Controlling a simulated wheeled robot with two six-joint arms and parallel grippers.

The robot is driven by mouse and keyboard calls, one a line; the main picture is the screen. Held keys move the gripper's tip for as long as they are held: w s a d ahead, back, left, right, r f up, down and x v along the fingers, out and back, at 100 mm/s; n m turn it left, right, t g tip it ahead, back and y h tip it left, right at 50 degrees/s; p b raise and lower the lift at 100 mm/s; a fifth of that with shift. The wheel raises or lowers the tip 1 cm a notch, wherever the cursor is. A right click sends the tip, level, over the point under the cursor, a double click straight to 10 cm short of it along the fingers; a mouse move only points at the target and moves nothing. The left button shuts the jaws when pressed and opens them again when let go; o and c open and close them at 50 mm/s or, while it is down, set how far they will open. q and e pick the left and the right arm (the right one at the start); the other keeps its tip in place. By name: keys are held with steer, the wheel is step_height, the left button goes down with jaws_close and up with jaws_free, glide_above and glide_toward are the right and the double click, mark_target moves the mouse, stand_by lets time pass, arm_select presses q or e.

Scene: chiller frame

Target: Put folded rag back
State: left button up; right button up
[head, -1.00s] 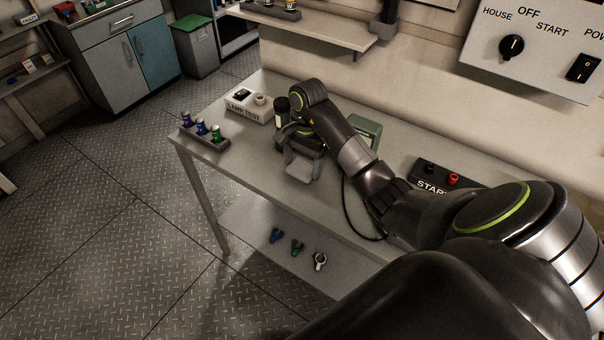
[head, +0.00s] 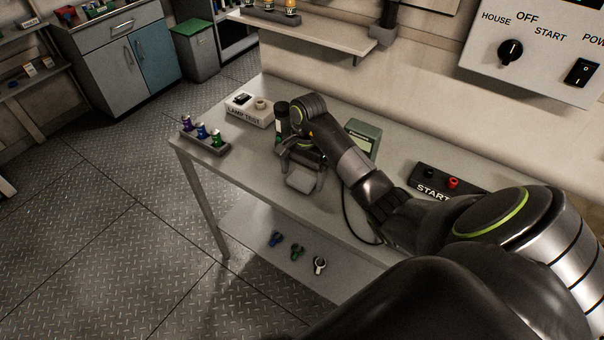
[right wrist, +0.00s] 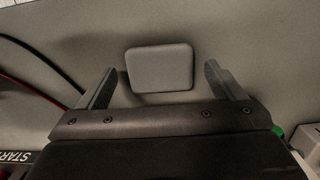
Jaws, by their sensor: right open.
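The folded rag (head: 301,181) is a small light-grey rounded pad on the workbench (head: 262,176), near its front edge. My right gripper (head: 303,173) is open over it, with one finger on each side. In the right wrist view the folded rag (right wrist: 160,68) lies between the tips of the open right gripper (right wrist: 160,78), with a gap visible on both sides. Whether the rag rests flat on the bench is hard to tell. My left gripper is not in view.
Behind the gripper stand a dark cylinder (head: 282,118), a lamp test box (head: 250,109) and a green box (head: 364,136). A rack of coloured bottles (head: 205,138) is at the left end. A START box (head: 440,181) and a cable are at right.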

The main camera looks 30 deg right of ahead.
mark_target(305, 175)
steer(key=shift+r, duration=0.45)
steer(key=shift+w+d+r+b, duration=0.1)
steer(key=shift+d+r+b, duration=0.05)
steer(key=shift+r+b, duration=0.35)
step_height(305, 175, up, 10)
steer(key=d+p, duration=0.1)
steer(key=p, duration=0.7)
steer(key=shift+w+f+p, duration=0.15)
steer(key=shift+f+p, duration=0.05)
steer(key=shift+p, duration=0.15)
